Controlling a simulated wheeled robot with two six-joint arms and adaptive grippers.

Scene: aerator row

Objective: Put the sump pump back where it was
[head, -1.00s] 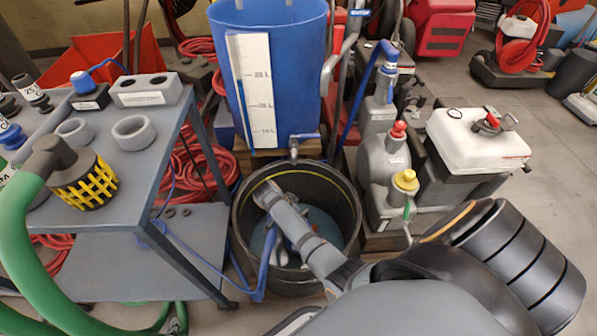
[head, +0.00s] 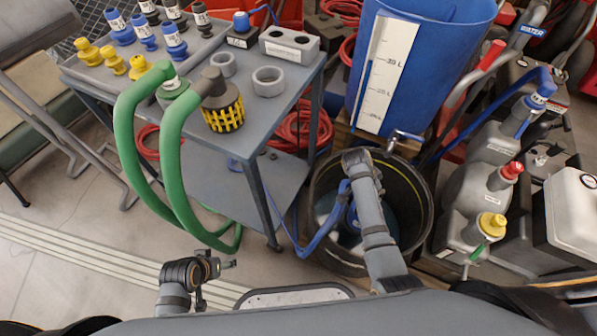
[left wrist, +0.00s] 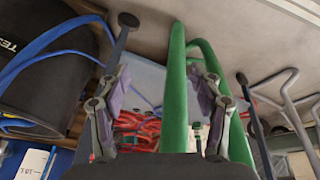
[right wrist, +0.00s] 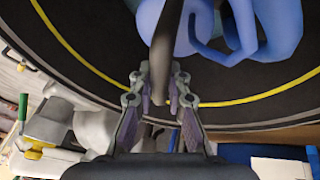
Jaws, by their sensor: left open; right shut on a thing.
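The sump pump looks like the blue body (head: 352,216) low in the black tub (head: 424,226), partly hidden by my right arm. In the right wrist view, blue parts (right wrist: 265,28) show beside a dark upright bar (right wrist: 163,45). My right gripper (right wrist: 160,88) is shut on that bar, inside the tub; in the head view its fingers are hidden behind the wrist. A blue hose (head: 316,232) runs over the tub's rim toward the table. My left gripper (head: 226,265) is open and empty above the floor; the left wrist view shows its spread fingers (left wrist: 160,82).
Floor at lower left is clear.

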